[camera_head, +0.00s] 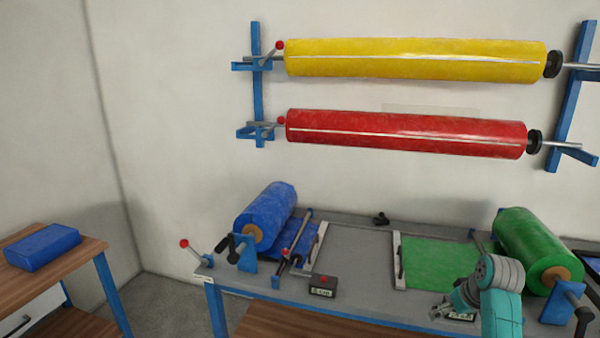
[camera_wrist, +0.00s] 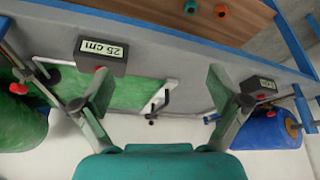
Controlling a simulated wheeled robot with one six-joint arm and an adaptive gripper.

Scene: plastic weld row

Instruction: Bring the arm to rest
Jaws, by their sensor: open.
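My gripper (camera_head: 440,309) is at the lower right in the head view, at the front of the grey bench (camera_head: 360,250). My teal arm is bent above it. In the wrist view the two fingers of my gripper (camera_wrist: 160,92) stand wide apart with nothing between them. The bench appears upside down behind them, with green sheet (camera_wrist: 130,92) and a dark box marked 25 cm (camera_wrist: 102,56) beyond the left finger. A second small labelled box (camera_wrist: 258,88) shows by the right finger.
A blue roll (camera_head: 266,212) and a green roll (camera_head: 535,245) sit at the bench ends. Yellow (camera_head: 415,60) and red (camera_head: 405,133) rolls hang on the wall. A red-knobbed lever (camera_head: 185,244) sticks out at left. A blue package (camera_head: 42,246) lies on a wooden side table (camera_head: 75,262).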

